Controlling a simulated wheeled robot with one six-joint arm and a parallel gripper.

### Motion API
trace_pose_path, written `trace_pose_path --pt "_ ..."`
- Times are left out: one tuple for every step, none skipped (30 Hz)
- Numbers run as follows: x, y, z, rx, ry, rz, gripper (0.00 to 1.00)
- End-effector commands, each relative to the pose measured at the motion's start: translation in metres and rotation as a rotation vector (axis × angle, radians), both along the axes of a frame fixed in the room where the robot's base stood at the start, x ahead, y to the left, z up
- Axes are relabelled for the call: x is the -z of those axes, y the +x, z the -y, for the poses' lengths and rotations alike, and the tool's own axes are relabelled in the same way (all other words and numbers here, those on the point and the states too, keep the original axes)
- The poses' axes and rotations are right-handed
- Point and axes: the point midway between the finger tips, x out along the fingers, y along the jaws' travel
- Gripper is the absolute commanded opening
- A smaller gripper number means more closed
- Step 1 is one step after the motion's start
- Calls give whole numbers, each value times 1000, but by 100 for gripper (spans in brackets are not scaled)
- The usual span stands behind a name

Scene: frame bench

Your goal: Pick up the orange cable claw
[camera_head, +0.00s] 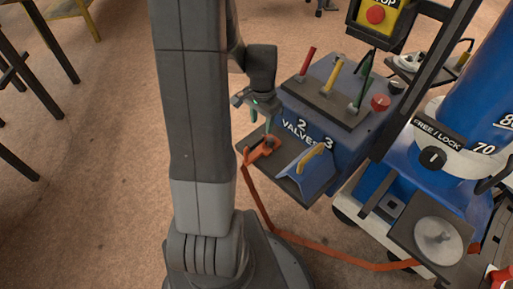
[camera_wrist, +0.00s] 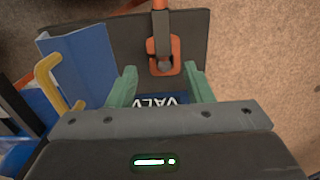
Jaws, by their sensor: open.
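The orange cable claw (camera_head: 262,149) lies on a small dark shelf (camera_head: 287,180) at the front of the blue valve box. An orange cable runs from it down and to the right. In the wrist view the claw (camera_wrist: 152,68) is an orange loop with a grey middle, just beyond and between my fingertips. My gripper (camera_head: 257,117) is open above the claw, its green fingers spread in the wrist view (camera_wrist: 163,80). No contact with the claw shows. My arm hides part of the floor to the left.
A blue wedge with a yellow handle (camera_head: 311,158) stands close beside the claw on the shelf. The valve box (camera_head: 345,135) carries red, yellow and green levers. A blue cylinder (camera_head: 476,95) and a frame post stand to the right.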

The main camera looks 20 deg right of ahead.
Motion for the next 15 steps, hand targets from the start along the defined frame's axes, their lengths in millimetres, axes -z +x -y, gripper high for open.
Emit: trace_pose_path --pt "15 -1 -1 0 3 -4 46" --pt "20 -1 -1 0 3 -4 46" --pt "27 0 0 0 1 -3 46" --pt "32 0 -1 0 2 -3 46" --pt "35 0 0 0 1 -3 46" --pt "40 0 0 0 1 -1 46" --pt "42 0 0 0 1 -1 46" --pt "44 0 0 0 1 -1 46" --pt "46 0 0 0 0 0 46" --pt "47 0 0 0 0 0 46" --pt "48 1 0 0 0 0 46" --pt "50 1 0 0 0 0 46" --pt "52 1 -1 -1 0 0 46" --pt "54 1 -1 -1 0 0 46" --pt "59 2 -1 -1 1 -1 46"
